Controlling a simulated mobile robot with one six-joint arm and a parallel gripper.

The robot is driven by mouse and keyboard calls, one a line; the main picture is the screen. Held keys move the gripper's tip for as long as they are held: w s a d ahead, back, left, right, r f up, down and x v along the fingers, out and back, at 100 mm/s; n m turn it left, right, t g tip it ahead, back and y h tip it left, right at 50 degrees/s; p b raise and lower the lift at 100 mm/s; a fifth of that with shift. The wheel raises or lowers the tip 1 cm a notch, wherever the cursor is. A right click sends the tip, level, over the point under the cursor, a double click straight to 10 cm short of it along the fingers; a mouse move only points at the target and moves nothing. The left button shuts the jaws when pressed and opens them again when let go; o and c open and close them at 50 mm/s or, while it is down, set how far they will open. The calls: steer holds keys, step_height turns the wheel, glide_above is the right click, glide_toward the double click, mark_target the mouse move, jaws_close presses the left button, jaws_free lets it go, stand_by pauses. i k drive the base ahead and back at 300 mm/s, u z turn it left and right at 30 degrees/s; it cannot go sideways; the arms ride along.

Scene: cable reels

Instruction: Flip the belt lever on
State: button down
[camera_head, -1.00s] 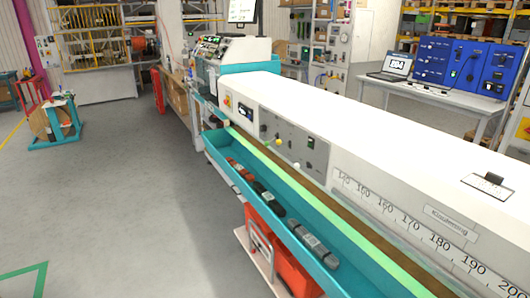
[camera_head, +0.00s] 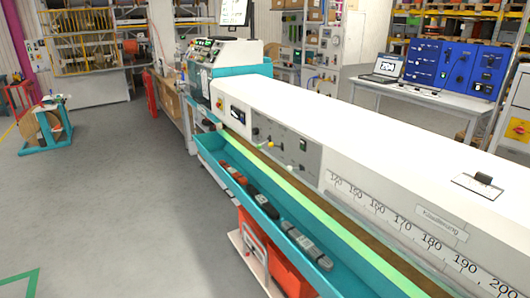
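A long white machine (camera_head: 345,115) runs from the middle back to the lower right. A small plate with a black raised piece (camera_head: 484,180) sits on the machine's top at the right. I cannot tell which of these parts is the belt lever, or its position. My gripper is not in view.
A teal trough (camera_head: 213,146) with several dark and grey tools runs along the machine's front. Red bins (camera_head: 290,276) stand below it. Grey floor (camera_head: 120,200) is open at the left, with a teal reel stand (camera_head: 45,140). A laptop desk (camera_head: 425,94) stands behind.

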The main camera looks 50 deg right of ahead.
mark_target(259, 147)
steer(key=z, duration=0.05)
steer(key=i, duration=0.9)
steer(key=u, duration=0.05)
